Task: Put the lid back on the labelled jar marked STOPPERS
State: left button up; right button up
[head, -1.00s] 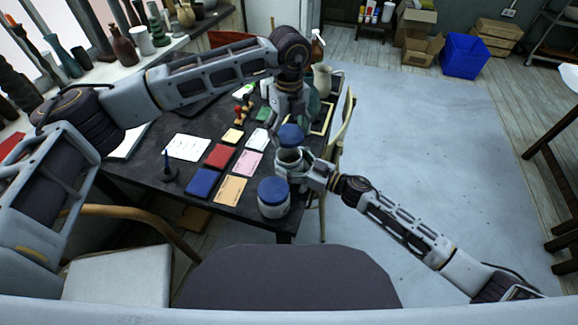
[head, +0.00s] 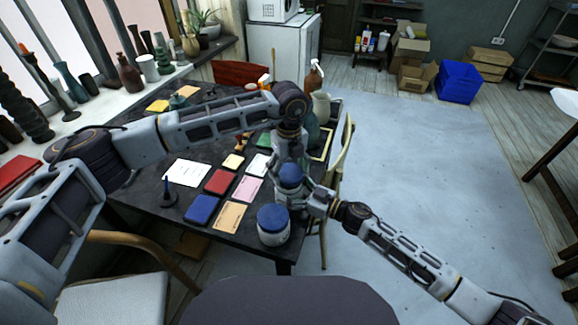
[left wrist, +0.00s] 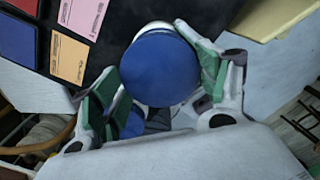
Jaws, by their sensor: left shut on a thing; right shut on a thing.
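My left gripper (head: 291,165) points down and is shut on a blue lid (head: 290,177). In the left wrist view the same lid (left wrist: 158,70) fills the space between the green finger pads. The pale jar (head: 283,195) is directly below it, its mouth hidden by the lid; a strip of white shows past the lid's edge in the left wrist view. I cannot tell whether the lid is fully seated. My right gripper (head: 304,198) is shut on this jar from the right side. No STOPPERS lettering is readable.
A second jar (head: 273,228) with a blue lid stands at the near table corner. Blue and red pads (head: 220,181), cards (head: 229,216) and a stamp holder (head: 167,195) lie to the left. A jug and a spray bottle stand behind. A wooden chair is close on the right.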

dwell(0.6)
pick_arm(q)
jog(key=shift+f, duration=0.85)
jog(key=shift+f, duration=0.55)
dwell(0.7)
